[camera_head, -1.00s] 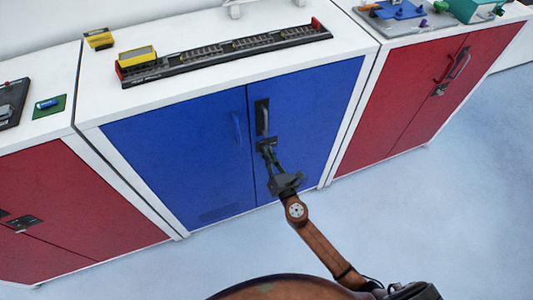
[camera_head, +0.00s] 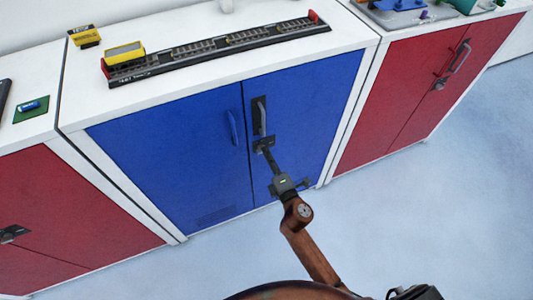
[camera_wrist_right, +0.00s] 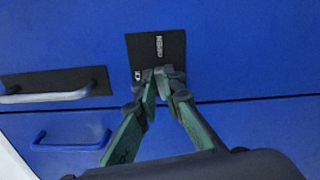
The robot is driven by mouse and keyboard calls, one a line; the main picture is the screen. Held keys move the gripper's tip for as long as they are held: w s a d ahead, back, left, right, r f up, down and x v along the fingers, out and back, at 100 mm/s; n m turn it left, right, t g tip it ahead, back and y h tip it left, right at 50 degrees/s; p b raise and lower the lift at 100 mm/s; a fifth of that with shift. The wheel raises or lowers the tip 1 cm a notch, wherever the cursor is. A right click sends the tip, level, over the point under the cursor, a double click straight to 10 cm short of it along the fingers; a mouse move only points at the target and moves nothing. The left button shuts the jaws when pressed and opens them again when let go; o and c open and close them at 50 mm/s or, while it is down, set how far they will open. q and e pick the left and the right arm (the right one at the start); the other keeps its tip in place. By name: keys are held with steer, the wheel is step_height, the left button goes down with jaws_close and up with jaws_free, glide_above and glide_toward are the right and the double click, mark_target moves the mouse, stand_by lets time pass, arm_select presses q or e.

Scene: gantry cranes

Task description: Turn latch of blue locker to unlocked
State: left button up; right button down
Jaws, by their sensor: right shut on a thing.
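The blue locker (camera_head: 190,165) has two doors, with a black handle plate and grey bar handle (camera_head: 261,116) on the right door. Below it is a small black latch plate (camera_head: 262,141), which also shows in the right wrist view (camera_wrist_right: 174,46) with small white markings. My right gripper (camera_head: 266,150) reaches up to this plate from below. In the right wrist view its fingertips (camera_wrist_right: 164,76) are closed together at the plate's lower edge, around the latch. The fingers hide most of the latch knob, so I cannot tell its angle. My left gripper is out of view.
Red lockers stand at the left (camera_head: 70,220) and right (camera_head: 430,95). A blue door handle (camera_head: 233,127) sticks out left of the latch. A toy track (camera_head: 220,50) with a yellow wagon lies on the locker top. The floor in front is clear.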

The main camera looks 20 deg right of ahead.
steer(key=shift+f+m, duration=0.15)
steer(key=shift+m, duration=0.95)
steer(key=c, duration=2)
jaws_free()
steer(key=shift+c, duration=0.2)
steer(key=s, duration=1.2)
steer(key=shift+d, duration=0.25)
